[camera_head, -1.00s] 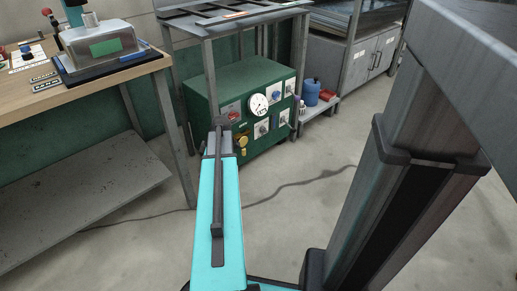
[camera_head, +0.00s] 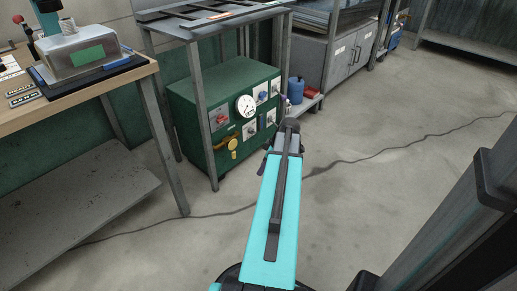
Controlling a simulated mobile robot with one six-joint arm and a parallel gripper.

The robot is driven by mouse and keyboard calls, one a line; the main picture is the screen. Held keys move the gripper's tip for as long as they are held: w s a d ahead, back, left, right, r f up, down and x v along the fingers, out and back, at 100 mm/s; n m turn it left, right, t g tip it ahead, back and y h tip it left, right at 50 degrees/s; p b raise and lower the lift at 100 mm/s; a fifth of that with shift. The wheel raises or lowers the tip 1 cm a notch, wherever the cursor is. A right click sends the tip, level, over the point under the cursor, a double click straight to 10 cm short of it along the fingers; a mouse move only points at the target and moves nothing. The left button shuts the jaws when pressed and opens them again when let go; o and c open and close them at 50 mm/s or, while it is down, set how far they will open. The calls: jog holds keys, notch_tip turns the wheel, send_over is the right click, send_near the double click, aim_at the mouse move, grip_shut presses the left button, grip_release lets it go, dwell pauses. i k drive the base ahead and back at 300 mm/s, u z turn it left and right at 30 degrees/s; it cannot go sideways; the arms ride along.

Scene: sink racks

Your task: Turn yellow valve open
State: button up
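A green machine cabinet (camera_head: 190,113) stands on the floor under a metal frame. Its front panel carries a yellow valve (camera_head: 231,144) low on the left, with a yellow handle that seems to extend to the left. The valve is small in the view, and I cannot tell its exact setting. My teal arm reaches up from the bottom of the view and ends in front of the cabinet's right side, to the right of the valve. My gripper is hidden beyond the arm's end, so its fingers do not show.
A white round gauge (camera_head: 246,106), a red switch (camera_head: 219,119) and several knobs share the panel. A wooden workbench (camera_head: 80,97) stands at left, with a metal leg near the cabinet. A blue container (camera_head: 295,90) sits on a low shelf at right. A dark cable crosses the otherwise open floor.

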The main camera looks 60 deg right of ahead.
aim_at(233, 151)
jog(key=z, duration=0.1)
jog(key=i, duration=1)
jog(key=z, duration=0.25)
